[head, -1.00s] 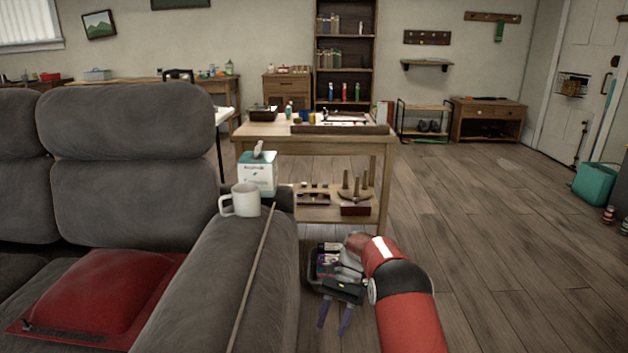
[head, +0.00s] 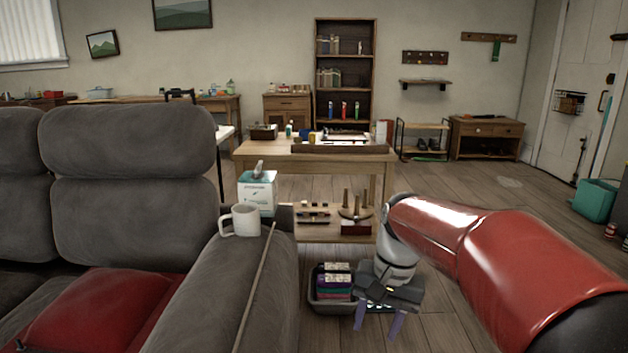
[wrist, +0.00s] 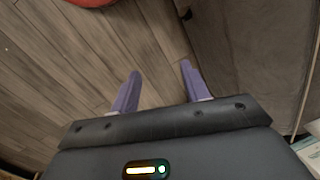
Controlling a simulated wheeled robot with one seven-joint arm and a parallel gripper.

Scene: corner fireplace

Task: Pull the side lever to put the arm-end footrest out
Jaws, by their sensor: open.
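The grey sofa's near arm (head: 255,285) runs toward the table, with its outer side facing the floor on the right. That side also shows as a grey fabric panel in the wrist view (wrist: 250,60). I cannot make out the side lever or the footrest in either view. My gripper (head: 378,320) hangs fingers-down to the right of the sofa arm, apart from it. In the wrist view its two purple fingers (wrist: 160,74) are spread and empty over the wooden floor, left of the sofa side.
A filled basket (head: 318,300) stands on the floor beside my gripper. A wooden table (head: 270,150) stands beyond. Open floor (head: 475,185) lies to the right.

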